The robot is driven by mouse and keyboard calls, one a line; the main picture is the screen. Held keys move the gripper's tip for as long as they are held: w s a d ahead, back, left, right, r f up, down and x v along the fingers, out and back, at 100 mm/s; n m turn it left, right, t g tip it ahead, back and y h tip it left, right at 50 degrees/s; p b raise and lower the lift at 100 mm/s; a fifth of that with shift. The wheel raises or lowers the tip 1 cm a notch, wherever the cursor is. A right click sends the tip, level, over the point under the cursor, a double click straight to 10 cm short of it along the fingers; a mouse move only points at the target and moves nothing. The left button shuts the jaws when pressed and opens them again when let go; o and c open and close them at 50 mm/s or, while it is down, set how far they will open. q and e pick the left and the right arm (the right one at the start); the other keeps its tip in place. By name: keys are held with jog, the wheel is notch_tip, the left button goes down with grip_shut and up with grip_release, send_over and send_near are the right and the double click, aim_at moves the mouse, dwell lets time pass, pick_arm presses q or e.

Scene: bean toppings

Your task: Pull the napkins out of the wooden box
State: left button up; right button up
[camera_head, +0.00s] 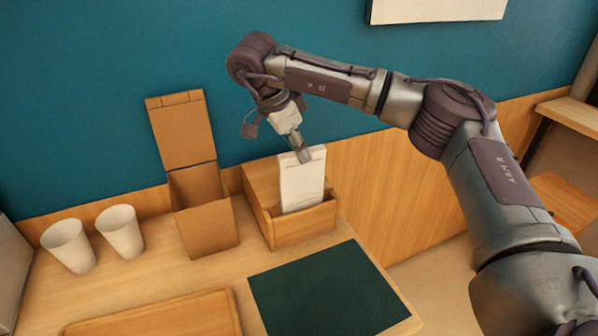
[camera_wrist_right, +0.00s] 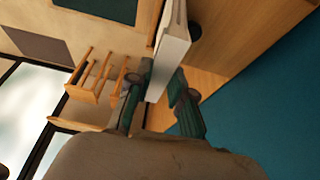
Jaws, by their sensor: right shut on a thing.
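The white napkins (camera_head: 302,184) stand upright as a flat stack in the wooden box (camera_head: 305,226). Their lower part is hidden behind the box's front wall. My right gripper (camera_head: 304,156) is at the top edge of the napkins and is shut on them. In the right wrist view, the napkins (camera_wrist_right: 174,46) run up from between the fingers of my right gripper (camera_wrist_right: 160,88). My left gripper is in neither view.
An open cardboard box (camera_head: 208,228) stands left of the wooden box, with two white cups (camera_head: 121,232) further left. A dark green mat (camera_head: 328,290) and a wooden tray (camera_head: 160,316) lie in front. A teal wall (camera_head: 90,90) rises behind.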

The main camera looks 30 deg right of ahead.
notch_tip(320, 180, up, 9)
jog(key=shift+p, duration=0.5)
notch_tip(320, 180, up, 13)
jog(key=p, duration=1.4)
jog(key=shift+f, duration=0.15)
